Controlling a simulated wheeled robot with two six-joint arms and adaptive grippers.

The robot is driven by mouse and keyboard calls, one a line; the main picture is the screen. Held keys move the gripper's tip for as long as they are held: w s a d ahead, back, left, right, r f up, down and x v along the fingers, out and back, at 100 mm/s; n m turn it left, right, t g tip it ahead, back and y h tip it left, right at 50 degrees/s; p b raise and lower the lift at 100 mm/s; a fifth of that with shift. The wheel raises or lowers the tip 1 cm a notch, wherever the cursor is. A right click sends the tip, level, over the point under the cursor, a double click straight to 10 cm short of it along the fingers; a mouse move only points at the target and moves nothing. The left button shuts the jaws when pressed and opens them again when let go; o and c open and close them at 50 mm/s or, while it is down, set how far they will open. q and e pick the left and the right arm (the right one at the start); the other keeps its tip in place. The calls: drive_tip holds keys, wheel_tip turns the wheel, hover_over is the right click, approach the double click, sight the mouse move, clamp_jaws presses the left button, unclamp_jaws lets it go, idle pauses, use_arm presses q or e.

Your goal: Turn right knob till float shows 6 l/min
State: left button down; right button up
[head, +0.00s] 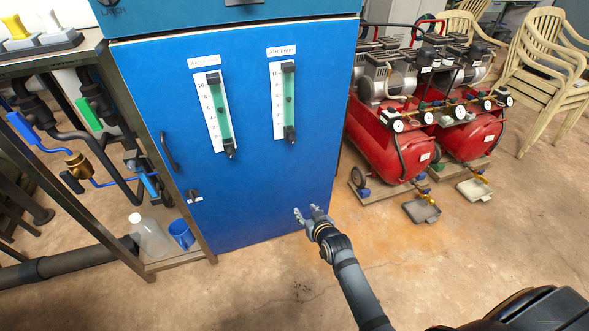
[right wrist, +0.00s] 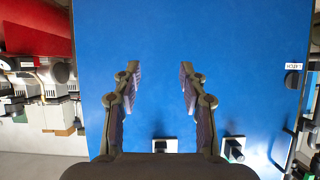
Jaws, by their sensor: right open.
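Two flowmeters are on the blue cabinet door in the head view. The right flowmeter (head: 289,95) has a green tube, a dark float (head: 289,99) about mid-tube, and a black right knob (head: 289,140) at its bottom. The scale numbers are too small to read the float reliably. The left flowmeter (head: 219,110) has its own knob (head: 230,153). My right gripper (head: 306,211) is open and empty, below the right knob and apart from it. In the right wrist view, its fingers (right wrist: 160,72) spread before the door, and the right knob (right wrist: 163,145) shows between their bases. My left gripper is out of view.
The door (head: 255,190) has a handle (head: 169,152) and latch (head: 193,194) at left. Red compressors (head: 395,145) stand to the right. A pipe rack, jug (head: 150,238) and blue cup (head: 181,234) stand left. The floor before the door is clear.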

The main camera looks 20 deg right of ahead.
wheel_tip(320, 180, up, 6)
drive_tip(key=w+t+b, duration=0.2)
drive_tip(key=b, duration=0.1)
drive_tip(key=t+b, duration=0.3)
drive_tip(key=t, duration=0.1)
approach(293, 141)
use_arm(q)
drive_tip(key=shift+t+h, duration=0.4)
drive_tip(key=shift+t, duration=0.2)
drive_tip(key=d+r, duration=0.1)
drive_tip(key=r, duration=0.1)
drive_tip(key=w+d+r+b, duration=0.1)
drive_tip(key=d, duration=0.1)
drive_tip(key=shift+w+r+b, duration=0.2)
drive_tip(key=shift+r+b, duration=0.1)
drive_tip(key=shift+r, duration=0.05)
use_arm(e)
drive_tip(key=w, duration=0.8)
drive_tip(key=shift+w+r, duration=0.2)
drive_tip(key=shift+w, duration=0.1)
